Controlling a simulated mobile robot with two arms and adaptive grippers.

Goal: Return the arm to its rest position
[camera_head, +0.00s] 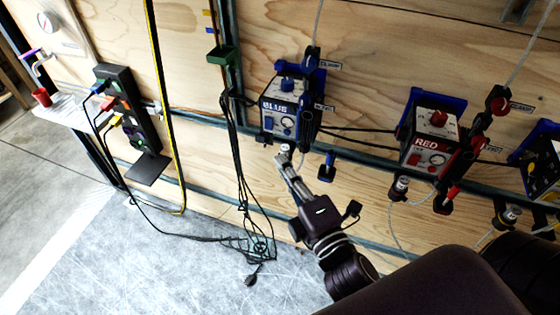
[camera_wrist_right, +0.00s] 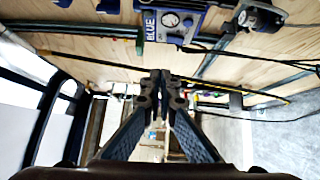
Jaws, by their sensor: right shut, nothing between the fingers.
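My right gripper (camera_head: 288,158) is in front of the plywood wall, just below the blue unit (camera_head: 283,108) labelled BLUE. In the right wrist view its fingers (camera_wrist_right: 160,80) come together at the tips with nothing between them. The blue unit also shows at the top of that view (camera_wrist_right: 172,22). In the head view I cannot tell whether the fingers touch a small light-coloured part under the unit. My left gripper is not in view.
A red unit (camera_head: 430,140) hangs to the right, with a yellow unit at the right edge. A black power strip (camera_head: 128,108) stands at left. Black cables (camera_head: 258,240) hang and lie tangled on the grey floor (camera_head: 90,255). A metal rail (camera_head: 375,157) crosses the wall.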

